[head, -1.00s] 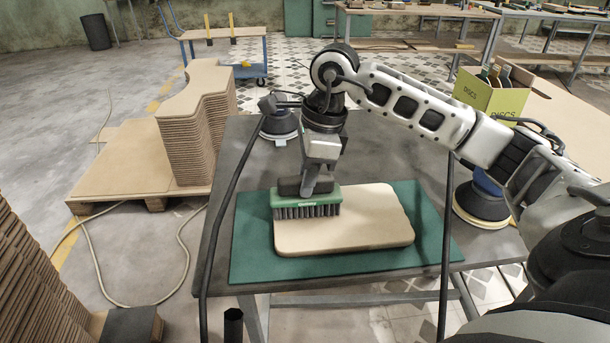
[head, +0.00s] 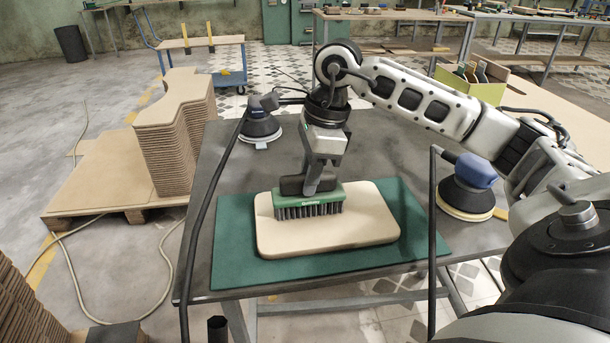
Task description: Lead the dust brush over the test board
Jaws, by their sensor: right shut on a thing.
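The test board (head: 350,225) is a pale tan rounded slab lying flat on a green mat (head: 422,238) on the dark table. The dust brush (head: 308,201) has a green body with dark bristles and stands bristles down on the left half of the board, close to its far edge. My right gripper (head: 309,186) is above the board, shut on the dark upper part of the brush. Its fingertips are partly hidden by the brush. My left gripper is not in view.
A sander with a blue top (head: 470,187) stands on the table's right side, and a dark sander (head: 260,127) at the far left. Hoses hang over the table. Stacked curved boards (head: 176,140) stand on a pallet at left. A yellow-green box (head: 470,84) is behind my arm.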

